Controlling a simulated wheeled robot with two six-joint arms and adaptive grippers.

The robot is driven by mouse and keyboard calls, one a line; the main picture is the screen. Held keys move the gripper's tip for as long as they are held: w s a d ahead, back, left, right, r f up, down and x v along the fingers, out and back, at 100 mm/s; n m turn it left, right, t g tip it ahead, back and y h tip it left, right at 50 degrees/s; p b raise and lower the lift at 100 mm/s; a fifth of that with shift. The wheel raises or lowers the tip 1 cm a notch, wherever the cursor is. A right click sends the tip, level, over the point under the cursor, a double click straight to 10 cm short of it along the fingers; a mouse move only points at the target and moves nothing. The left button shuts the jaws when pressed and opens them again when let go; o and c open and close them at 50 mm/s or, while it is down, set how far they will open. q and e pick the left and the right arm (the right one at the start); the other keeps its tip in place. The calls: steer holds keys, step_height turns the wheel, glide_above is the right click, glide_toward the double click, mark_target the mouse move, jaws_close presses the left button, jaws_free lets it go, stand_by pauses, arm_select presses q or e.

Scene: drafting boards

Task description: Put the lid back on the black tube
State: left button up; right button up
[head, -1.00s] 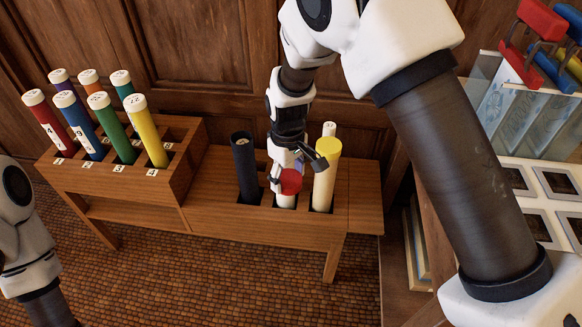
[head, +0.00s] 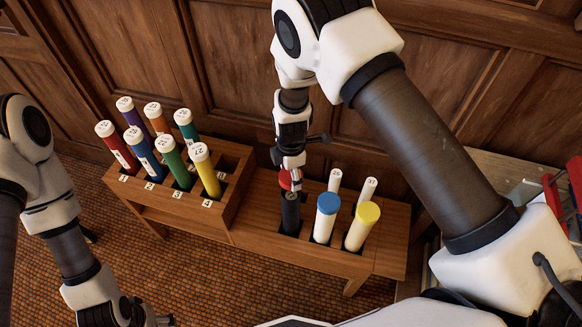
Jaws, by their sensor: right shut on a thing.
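The black tube (head: 290,216) stands upright in the left slot of the low wooden rack, the leftmost of the front tubes there. My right gripper (head: 289,178) is directly above it, pointing down and shut on a red lid (head: 285,181). The lid is at the tube's mouth, and the fingers partly hide it. I cannot tell whether the lid touches the rim or sits on it. My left gripper (head: 160,320) is at the bottom edge, partly cut off, far from the tubes; its jaws are unclear.
Several coloured, numbered tubes fill the raised rack (head: 222,216) at left. Wood panelling is close behind.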

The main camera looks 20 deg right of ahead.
steer(key=shift+s+f+b, duration=0.2)
steer(key=shift+f+b, duration=0.3)
steer(key=shift+s+f+b, duration=0.15)
steer(key=shift+f+b, duration=0.3)
steer(key=shift+w+a+f+b, duration=0.1)
steer(key=shift+w+f+b, duration=0.1)
steer(key=shift+f+b, duration=0.4)
steer(key=shift+w+f+b, duration=0.2)
steer(key=shift+f+b, duration=0.25)
steer(key=shift+f, duration=0.45)
steer(key=shift+s+f, duration=0.15)
steer(key=shift+f, duration=0.25)
steer(key=shift+p, duration=0.65)
steer(key=shift+f, duration=0.15)
steer(key=shift+p, duration=0.6)
